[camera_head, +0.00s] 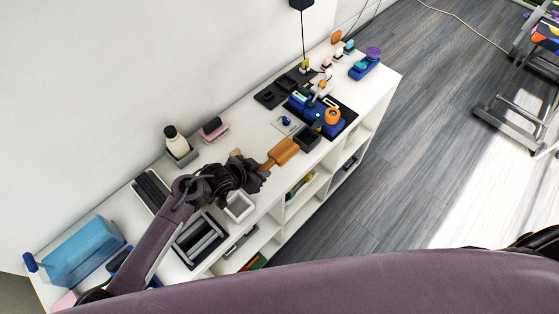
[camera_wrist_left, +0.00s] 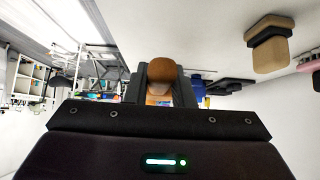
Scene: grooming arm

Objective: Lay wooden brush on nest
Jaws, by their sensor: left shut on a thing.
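The wooden brush (camera_head: 283,152) is an orange-brown block with a narrower handle end. My left gripper (camera_head: 264,168) is shut on its handle end and holds it over the white shelf top. In the left wrist view the rounded brown end of the brush (camera_wrist_left: 162,72) shows between the two dark fingers. A small dark open tray (camera_head: 307,138) lies just past the brush's far end. I cannot tell for sure which thing is the nest, or whether the brush touches anything below. My right gripper is not in view.
A tan block (camera_head: 235,153) is partly hidden behind my left gripper; a pink brush (camera_head: 214,129) and a bottle (camera_head: 176,142) stand near the wall. A white square container (camera_head: 239,217) is close to my wrist. A blue device (camera_head: 318,117) sits beyond the dark tray.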

